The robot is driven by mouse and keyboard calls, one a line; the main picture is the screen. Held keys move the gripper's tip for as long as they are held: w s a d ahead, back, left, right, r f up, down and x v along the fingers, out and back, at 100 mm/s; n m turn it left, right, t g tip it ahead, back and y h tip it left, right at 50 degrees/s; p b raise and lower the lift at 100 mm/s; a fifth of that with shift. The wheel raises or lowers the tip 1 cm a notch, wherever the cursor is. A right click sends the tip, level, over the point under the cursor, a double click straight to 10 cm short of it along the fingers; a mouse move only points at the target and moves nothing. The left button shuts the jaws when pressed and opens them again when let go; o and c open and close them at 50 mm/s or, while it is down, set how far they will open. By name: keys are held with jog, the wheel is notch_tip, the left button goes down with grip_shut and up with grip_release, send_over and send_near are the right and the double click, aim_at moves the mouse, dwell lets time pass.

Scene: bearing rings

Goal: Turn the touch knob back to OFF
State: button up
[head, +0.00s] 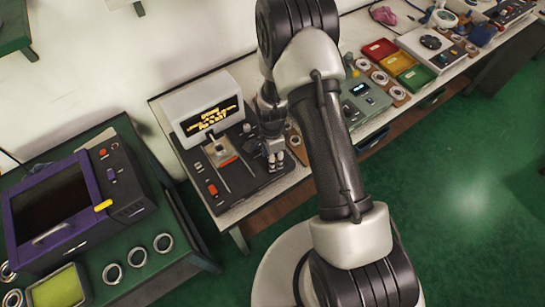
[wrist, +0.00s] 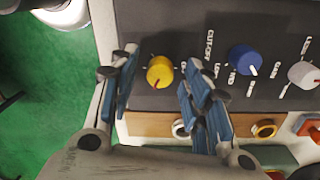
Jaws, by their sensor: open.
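In the wrist view a round yellow knob (wrist: 160,72) with a dark pointer line sits on a dark control panel (wrist: 205,25). My open gripper (wrist: 156,76) has one finger on each side of this knob, and I cannot tell whether they touch it. A blue knob (wrist: 244,59) with a white pointer and a white knob (wrist: 303,75) with a red pointer sit farther right. The lettering is only partly legible, so I cannot tell which knob is the touch knob. In the head view my gripper (head: 275,160) is at the right end of the dark panel, hiding what is under it.
The panel belongs to a machine with a lit display (head: 212,119) on a white bench. A purple-framed machine (head: 58,205) and several metal rings stand on the green bench at left. Red, yellow and green trays (head: 398,64) are farther right. Green floor (head: 470,190) lies clear at right.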

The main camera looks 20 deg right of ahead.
grip_shut()
dwell(0.6)
